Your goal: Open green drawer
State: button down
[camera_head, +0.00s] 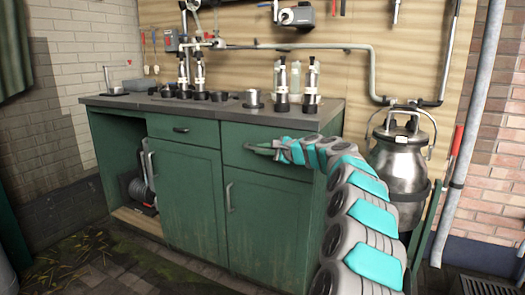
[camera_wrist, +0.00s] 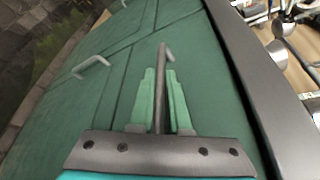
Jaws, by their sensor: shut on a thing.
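The green cabinet (camera_head: 190,180) has two drawers under its dark worktop. The right green drawer (camera_head: 300,165) looks flush with the cabinet front. Its dark bar handle (camera_wrist: 162,75) lies lengthwise between the two green fingers of my gripper (camera_wrist: 161,88) in the wrist view, and the fingers are shut on it.
Two shut cabinet doors with upright handles (camera_head: 229,197) sit below the drawers. The worktop (camera_head: 225,108) carries several metal and glass milking parts. A steel milk churn (camera_head: 400,175) stands at the right, close to my arm. Paved floor lies in front.

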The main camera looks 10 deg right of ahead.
jog(key=shift+f, duration=0.1)
dwell(0.3)
jog(key=s+a+b, duration=0.1)
jog(key=s+a, duration=0.8)
jog(key=s, duration=0.4)
jog(key=s+a+b, duration=0.2)
jog(key=s+a, duration=0.8)
jog(key=s, duration=0.3)
jog(key=shift+s+a, duration=0.15)
jog(key=shift+s, duration=0.15)
jog(key=c, duration=0.9)
grip_release()
jog(key=shift+p+v, duration=0.3)
jog(key=shift+v, duration=3.65)
jog(key=shift+a, duration=0.1)
